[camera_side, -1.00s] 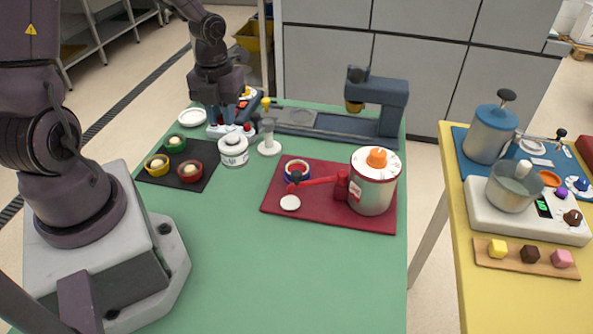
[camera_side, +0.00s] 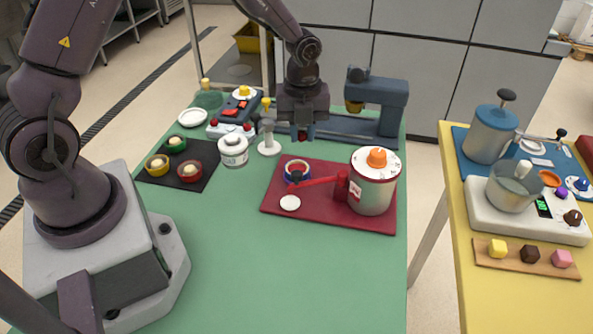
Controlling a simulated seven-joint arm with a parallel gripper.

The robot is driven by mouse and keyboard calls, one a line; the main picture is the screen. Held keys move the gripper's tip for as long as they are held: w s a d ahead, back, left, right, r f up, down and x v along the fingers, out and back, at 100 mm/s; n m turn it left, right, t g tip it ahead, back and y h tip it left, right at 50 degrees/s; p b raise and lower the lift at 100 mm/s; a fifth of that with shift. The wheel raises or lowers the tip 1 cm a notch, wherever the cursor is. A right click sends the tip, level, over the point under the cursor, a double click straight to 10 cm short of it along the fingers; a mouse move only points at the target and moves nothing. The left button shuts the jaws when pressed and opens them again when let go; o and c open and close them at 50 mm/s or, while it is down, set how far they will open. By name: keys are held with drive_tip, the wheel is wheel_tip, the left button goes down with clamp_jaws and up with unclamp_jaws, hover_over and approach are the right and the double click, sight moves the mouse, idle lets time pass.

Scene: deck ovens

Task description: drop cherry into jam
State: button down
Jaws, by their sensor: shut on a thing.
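My gripper (camera_side: 302,137) points down above the back edge of the red mat. It is shut on a small red thing that looks like a cherry (camera_side: 302,134), mostly hidden by the fingers. Other cherries (camera_side: 214,122) sit on a small white rack at the back left.
A large pot with an orange knob (camera_side: 371,190) and a red handle stand on the red mat (camera_side: 335,219). A white jar (camera_side: 233,154) and a white-based stand (camera_side: 268,149) are left of my gripper. A dark machine (camera_side: 391,105) stands behind right. The front green table is clear.

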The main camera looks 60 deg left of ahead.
drive_tip(key=shift+f, duration=1.8)
drive_tip(key=c, duration=0.9)
unclamp_jaws()
wheel_tip(320, 180, up, 13)
